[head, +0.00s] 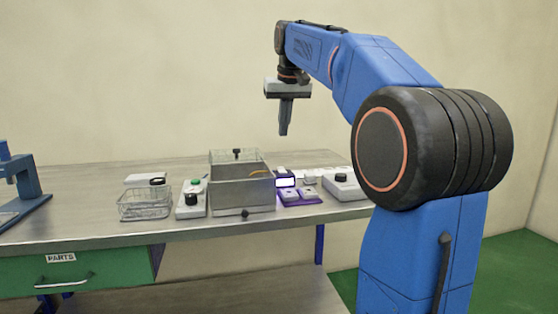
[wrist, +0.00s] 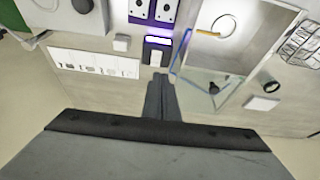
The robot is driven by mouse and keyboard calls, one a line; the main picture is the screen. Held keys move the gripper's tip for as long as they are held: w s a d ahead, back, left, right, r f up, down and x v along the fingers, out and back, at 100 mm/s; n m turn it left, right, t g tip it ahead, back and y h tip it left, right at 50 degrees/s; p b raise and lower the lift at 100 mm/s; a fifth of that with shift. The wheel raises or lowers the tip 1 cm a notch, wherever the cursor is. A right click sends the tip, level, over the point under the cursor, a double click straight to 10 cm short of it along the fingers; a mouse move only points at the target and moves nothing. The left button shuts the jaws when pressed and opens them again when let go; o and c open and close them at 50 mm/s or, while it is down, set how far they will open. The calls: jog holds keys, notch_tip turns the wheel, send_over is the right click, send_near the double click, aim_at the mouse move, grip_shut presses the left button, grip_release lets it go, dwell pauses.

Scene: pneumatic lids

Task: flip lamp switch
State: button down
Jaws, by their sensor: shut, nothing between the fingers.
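A purple panel (head: 301,196) with two pale switch plates lies on the bench, right of the metal box. It also shows at the top of the wrist view (wrist: 152,12). Beside it is a small unit with a glowing white-violet face (head: 285,181), also in the wrist view (wrist: 157,50). I cannot tell which part is the lamp switch or how the switches are set. My gripper (head: 284,133) is shut and empty, pointing down well above the bench. In the wrist view its fingertips (wrist: 160,77) appear just below the glowing unit.
A metal box (head: 242,194) with a raised clear lid (head: 236,156) stands left of the panel. A knobbed box (head: 344,187) stands right. Further left are a control box with a green button (head: 191,199) and a wire basket (head: 145,204). A picture card (wrist: 95,64) lies nearby.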

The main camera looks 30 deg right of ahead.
aim_at(280, 168)
jog(key=shift+w+d+r, duration=0.3)
jog(key=shift+w+d, duration=0.05)
jog(key=shift+w, duration=0.2)
jog(key=shift+w+d+r, duration=0.25)
jog(key=shift+w+d, duration=0.05)
jog(key=shift+w, duration=0.2)
jog(key=x, duration=1.4)
jog(key=shift+s+f, duration=0.1)
jog(key=shift+s, duration=0.35)
